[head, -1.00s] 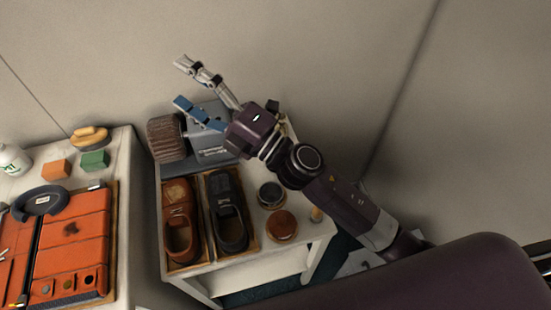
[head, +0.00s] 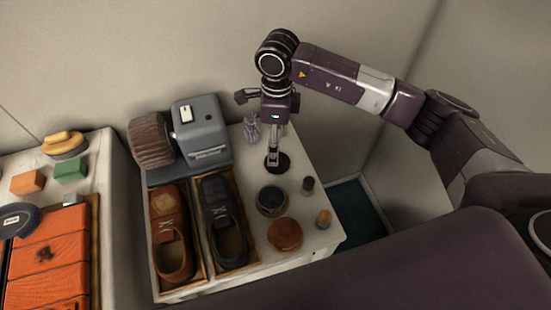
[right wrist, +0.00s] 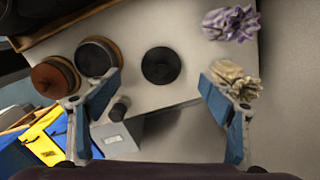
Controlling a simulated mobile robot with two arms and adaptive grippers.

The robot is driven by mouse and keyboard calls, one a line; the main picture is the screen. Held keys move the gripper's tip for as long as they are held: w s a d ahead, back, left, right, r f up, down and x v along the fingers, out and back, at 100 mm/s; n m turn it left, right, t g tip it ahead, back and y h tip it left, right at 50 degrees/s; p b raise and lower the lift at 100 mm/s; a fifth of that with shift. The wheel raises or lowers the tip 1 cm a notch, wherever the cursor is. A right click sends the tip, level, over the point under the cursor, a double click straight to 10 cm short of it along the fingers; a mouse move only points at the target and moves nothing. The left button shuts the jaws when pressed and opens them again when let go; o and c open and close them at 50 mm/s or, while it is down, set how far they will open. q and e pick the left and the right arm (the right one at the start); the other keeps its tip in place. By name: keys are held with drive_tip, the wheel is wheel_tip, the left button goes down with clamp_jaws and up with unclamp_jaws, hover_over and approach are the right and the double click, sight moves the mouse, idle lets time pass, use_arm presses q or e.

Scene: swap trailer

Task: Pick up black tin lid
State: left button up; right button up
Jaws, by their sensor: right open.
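The black tin lid (head: 283,166) is a dark round disc lying on the white table, right of the dark shoe. My left gripper is in neither view.
A dark round tin (head: 271,201), a brown tin (head: 285,234), a small dark bottle (head: 308,184) and a small wooden-coloured piece (head: 324,218) stand nearby. Purple (right wrist: 231,24) and beige (right wrist: 235,80) crumpled cloths lie close. A grey brush machine (head: 202,130) stands behind the shoes.

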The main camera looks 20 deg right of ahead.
drive_tip(key=shift+w+d+f, duration=0.1)
drive_tip(key=shift+d+f, duration=0.05)
drive_tip(key=shift+d, duration=0.35)
drive_tip(key=f+p, duration=0.1)
drive_tip(key=f, duration=0.2)
drive_tip(key=f+p, duration=0.1)
drive_tip(key=f, duration=0.2)
drive_tip(key=shift+s+a+f, duration=0.1)
drive_tip(key=shift+s+a, duration=0.05)
drive_tip(key=shift+s, duration=0.05)
drive_tip(key=shift+f, duration=0.55)
drive_tip(key=c, duration=0.9)
